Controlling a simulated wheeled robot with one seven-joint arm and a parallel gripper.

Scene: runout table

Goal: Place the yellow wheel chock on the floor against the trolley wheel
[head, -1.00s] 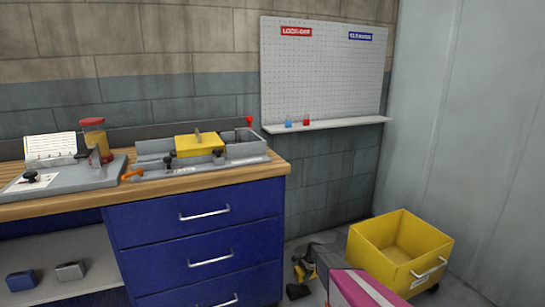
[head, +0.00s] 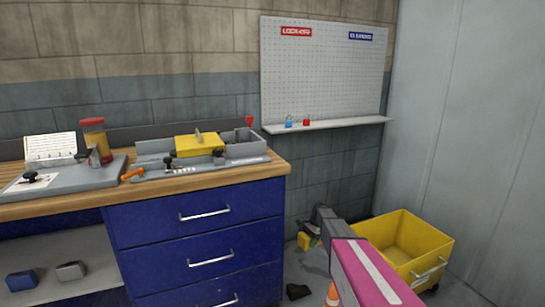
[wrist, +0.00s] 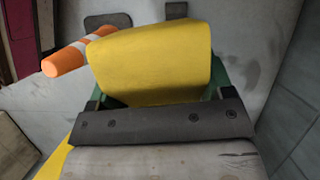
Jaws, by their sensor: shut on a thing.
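The yellow wheel chock (wrist: 155,62) is held between the green-edged fingers of my gripper (wrist: 156,85) in the wrist view. In the head view, a small yellow part of the chock (head: 304,241) shows at my gripper (head: 312,236), left of the yellow trolley (head: 436,262). My gripper is shut on the chock. A dark caster shows under the trolley's front right corner; its other wheels are hidden. My own arm covers part of the trolley's left side. I cannot tell the gap between chock and floor.
An orange-and-white cone (wrist: 68,58) lies or stands close beside the chock in the wrist view; the head view shows part of it (head: 333,293). A dark block (head: 297,291) sits on the floor by the blue drawer cabinet (head: 195,250). The wall stands behind.

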